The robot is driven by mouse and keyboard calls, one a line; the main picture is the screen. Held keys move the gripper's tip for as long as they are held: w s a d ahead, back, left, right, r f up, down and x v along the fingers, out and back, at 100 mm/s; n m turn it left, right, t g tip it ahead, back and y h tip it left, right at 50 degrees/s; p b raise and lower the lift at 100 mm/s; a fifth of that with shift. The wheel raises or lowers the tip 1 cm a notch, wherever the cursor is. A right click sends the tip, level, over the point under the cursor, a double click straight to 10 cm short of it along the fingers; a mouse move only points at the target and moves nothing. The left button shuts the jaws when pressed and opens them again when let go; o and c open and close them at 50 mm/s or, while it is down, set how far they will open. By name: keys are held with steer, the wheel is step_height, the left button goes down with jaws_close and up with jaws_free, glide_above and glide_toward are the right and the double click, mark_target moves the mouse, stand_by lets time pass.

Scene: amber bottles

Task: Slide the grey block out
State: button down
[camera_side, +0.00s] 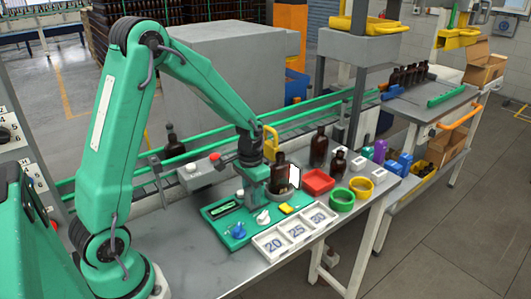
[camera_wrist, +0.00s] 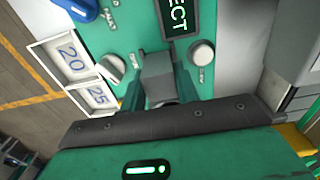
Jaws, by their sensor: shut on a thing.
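My gripper (camera_wrist: 158,90) is shut on the grey block (camera_wrist: 158,70), with one finger on each side of it in the wrist view. The block is over the green panel (camera_wrist: 125,30), and I cannot tell how far it sits in the panel. In the side view my gripper (camera_side: 254,198) reaches down over the back of the green panel (camera_side: 222,225). I cannot make out the block there.
White knobs (camera_wrist: 202,53) and a dark display (camera_wrist: 177,18) are close to the block. A white tray (camera_side: 272,256) marked 20, 25 and 30 lies in front. Brown bottles (camera_side: 319,147), a red tray (camera_side: 318,181) and green and yellow rings (camera_side: 342,200) stand to the right.

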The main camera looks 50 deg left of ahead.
mark_target(250, 190)
steer(key=shift+s, duration=0.25)
steer(key=c, duration=1)
jaws_free()
steer(key=shift+c, duration=0.2)
steer(key=shift+w+r, duration=0.1)
steer(key=shift+r, duration=0.1)
step_height(250, 190, up, 7)
steer(key=shift+r, duration=0.25)
steer(key=shift+r, duration=0.15)
